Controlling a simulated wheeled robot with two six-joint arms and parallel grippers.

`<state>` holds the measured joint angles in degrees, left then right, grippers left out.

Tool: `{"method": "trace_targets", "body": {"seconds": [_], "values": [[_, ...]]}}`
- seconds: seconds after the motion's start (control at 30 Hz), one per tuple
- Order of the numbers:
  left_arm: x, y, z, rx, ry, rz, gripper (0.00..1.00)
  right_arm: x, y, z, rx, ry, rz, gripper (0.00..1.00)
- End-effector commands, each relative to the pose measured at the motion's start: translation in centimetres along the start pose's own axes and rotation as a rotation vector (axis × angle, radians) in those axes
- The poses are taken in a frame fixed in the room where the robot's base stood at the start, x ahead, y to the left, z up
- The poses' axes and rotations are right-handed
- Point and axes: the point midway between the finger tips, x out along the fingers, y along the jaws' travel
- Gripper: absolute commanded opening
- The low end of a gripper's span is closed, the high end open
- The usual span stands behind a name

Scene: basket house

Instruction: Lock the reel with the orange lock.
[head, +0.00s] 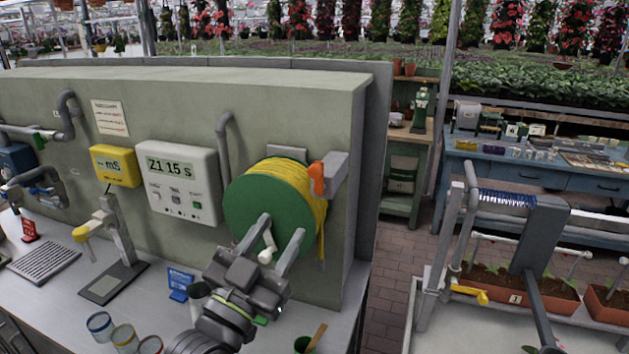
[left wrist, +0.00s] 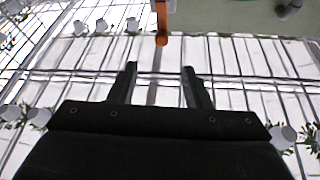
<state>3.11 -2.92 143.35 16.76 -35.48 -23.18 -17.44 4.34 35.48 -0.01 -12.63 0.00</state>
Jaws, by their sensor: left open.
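The reel (head: 268,208) has a green disc face and yellow hose or cord wound behind it. It is mounted on the grey-green wall panel. The orange lock (head: 317,178) sits at the reel's upper right, beside a grey bracket. It also shows at the top of the left wrist view (left wrist: 161,22). My left gripper (head: 281,226) is open in front of the reel's lower part, below and left of the lock. Its fingers (left wrist: 159,75) hold nothing in the left wrist view. A white knob (head: 266,256) shows between the fingers in the head view. My right gripper is not in view.
A grey pipe (head: 224,145) and a white display box (head: 180,185) are left of the reel. The counter below holds a blue sign (head: 180,284) and several cups. The wall panel ends just right of the lock, with open floor (head: 385,262) beyond.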

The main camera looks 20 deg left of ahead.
Motion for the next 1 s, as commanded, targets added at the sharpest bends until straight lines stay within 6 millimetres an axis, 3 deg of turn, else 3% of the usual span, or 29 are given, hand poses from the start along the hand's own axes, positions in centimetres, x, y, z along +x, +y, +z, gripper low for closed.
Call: {"method": "trace_targets", "body": {"seconds": [0.03,0.37,0.43,0.7,1.0], "values": [[0.2,0.1,0.4,0.003,0.005,0.004,0.44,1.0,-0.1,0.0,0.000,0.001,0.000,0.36],[2.1,-0.1,0.3,0.000,0.004,-0.008,0.44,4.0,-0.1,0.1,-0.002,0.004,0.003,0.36],[3.9,-0.3,-0.4,-0.004,-0.003,-0.009,0.44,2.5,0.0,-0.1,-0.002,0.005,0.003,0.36],[9.2,-0.3,-0.4,-0.004,-0.003,-0.008,0.44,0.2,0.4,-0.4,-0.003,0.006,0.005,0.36],[13.1,-0.3,-0.2,-0.002,-0.002,-0.009,0.44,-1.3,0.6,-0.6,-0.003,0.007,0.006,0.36]]}}
